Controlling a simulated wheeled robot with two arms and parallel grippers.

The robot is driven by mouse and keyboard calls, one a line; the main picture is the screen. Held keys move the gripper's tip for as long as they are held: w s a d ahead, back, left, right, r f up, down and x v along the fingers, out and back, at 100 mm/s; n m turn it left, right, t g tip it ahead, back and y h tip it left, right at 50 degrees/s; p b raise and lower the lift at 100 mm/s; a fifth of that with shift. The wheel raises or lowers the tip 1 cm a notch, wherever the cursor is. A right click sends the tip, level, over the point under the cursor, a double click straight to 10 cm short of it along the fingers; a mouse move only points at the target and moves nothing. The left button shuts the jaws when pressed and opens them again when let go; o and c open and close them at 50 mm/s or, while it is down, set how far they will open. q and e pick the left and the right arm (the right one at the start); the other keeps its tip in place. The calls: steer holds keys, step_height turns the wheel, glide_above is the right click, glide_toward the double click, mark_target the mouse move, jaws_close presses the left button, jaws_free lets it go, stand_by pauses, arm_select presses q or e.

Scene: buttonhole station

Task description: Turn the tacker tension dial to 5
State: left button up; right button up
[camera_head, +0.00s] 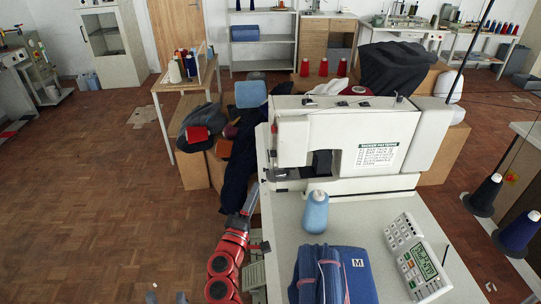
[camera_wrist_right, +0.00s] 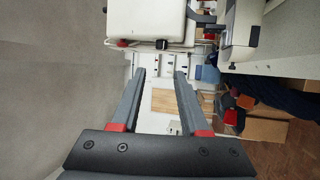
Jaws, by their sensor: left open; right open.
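The white tacker (camera_head: 320,140) stands on the worktable in the head view, with a printed label on its front. Its tension dial and number cannot be made out for sure. In the right wrist view, white machine housing (camera_wrist_right: 150,18) is at the top, with a small dark part (camera_wrist_right: 162,44) and a red part (camera_wrist_right: 122,43) on its edge. My right gripper (camera_wrist_right: 160,75) is open and empty, short of that housing; in the head view it is by the table's left edge (camera_head: 250,200). My left gripper (camera_head: 167,298) shows only its fingertips at the bottom edge, apart and empty.
A blue thread cone (camera_head: 315,212), folded blue cloth (camera_head: 333,277) and a control panel (camera_head: 418,258) lie on the worktable (camera_head: 375,215). Dark garments (camera_head: 240,165) hang left of the machine. The wooden floor at left is open.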

mark_target(273, 154)
steer(key=p+x, duration=0.1)
steer(key=x, duration=1.3)
steer(key=shift+p, duration=0.35)
steer(key=shift+f, duration=0.1)
jaws_close()
